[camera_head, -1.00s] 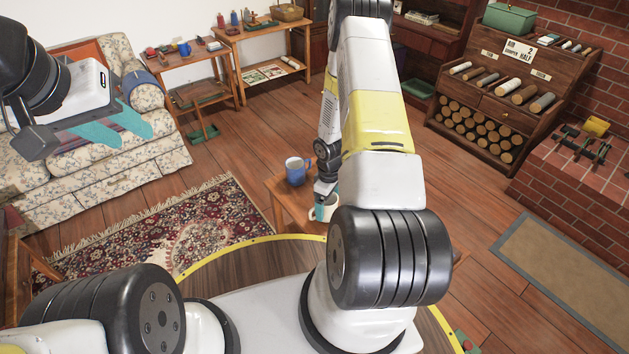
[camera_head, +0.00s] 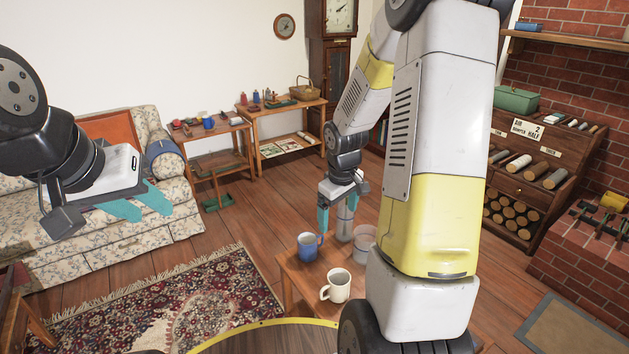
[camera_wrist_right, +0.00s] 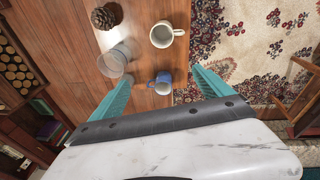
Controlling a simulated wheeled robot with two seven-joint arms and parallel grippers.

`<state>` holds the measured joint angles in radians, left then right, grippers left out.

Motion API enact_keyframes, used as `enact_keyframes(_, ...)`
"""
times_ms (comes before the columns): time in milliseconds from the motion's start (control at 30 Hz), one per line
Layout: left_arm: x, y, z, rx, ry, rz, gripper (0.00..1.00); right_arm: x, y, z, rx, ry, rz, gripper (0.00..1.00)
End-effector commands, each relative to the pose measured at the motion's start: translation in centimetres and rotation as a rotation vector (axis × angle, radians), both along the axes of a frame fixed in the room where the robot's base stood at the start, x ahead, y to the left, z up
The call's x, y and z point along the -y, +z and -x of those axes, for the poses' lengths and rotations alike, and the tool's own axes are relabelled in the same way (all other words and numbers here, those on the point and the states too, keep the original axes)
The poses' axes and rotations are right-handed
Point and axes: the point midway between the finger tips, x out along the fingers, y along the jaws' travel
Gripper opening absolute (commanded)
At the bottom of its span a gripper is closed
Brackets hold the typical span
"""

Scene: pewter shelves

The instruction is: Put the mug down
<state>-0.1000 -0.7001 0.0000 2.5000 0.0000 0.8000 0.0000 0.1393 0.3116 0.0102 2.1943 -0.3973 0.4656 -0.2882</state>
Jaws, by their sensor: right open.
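A cream mug (camera_head: 337,285) stands upright on the small wooden table (camera_head: 294,272), handle to the left. It also shows in the right wrist view (camera_wrist_right: 162,36). A blue mug (camera_head: 307,246) stands behind it and shows between my fingers in the wrist view (camera_wrist_right: 163,80). My right gripper (camera_head: 338,218) is open and empty, fingers pointing down above the table's far side, apart from the cream mug. My left gripper (camera_head: 155,212) hangs in the air at the left, with nothing seen in it; its finger gap is unclear.
A clear glass container (camera_head: 364,243) stands on the table beside the blue mug, partly behind my right arm. A pinecone (camera_wrist_right: 106,16) lies near it in the wrist view. A patterned rug (camera_head: 170,312) and a floral sofa (camera_head: 110,235) are at the left.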

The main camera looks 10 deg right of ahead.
Motion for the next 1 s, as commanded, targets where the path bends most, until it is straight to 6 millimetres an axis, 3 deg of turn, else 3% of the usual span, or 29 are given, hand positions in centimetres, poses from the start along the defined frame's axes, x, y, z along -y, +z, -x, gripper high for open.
enact_keyframes(33,0.0,0.0,0.0,0.0,0.0,0.0,0.36,-0.5,3.0,0.6,0.039,-0.034,-0.008,0.9)
enact_keyframes(200,0.0,0.0,0.0,0.0,0.0,0.0,0.36,-2.6,10.6,4.2,0.133,-0.151,-0.067,0.9)
enact_keyframes(433,0.0,0.0,0.0,0.0,0.0,0.0,0.36,-5.8,18.1,10.8,0.248,-0.281,-0.2,0.9)
enact_keyframes(600,0.0,0.0,0.0,0.0,0.0,0.0,0.36,-7.7,21.0,15.5,0.304,-0.343,-0.305,0.9)
enact_keyframes(700,0.0,0.0,0.0,0.0,0.0,0.0,0.36,-8.4,21.8,17.3,0.32,-0.364,-0.35,0.9)
enact_keyframes(1000,0.0,0.0,0.0,0.0,0.0,0.0,0.36,-9.0,22.2,18.6,0.328,-0.379,-0.383,0.9)
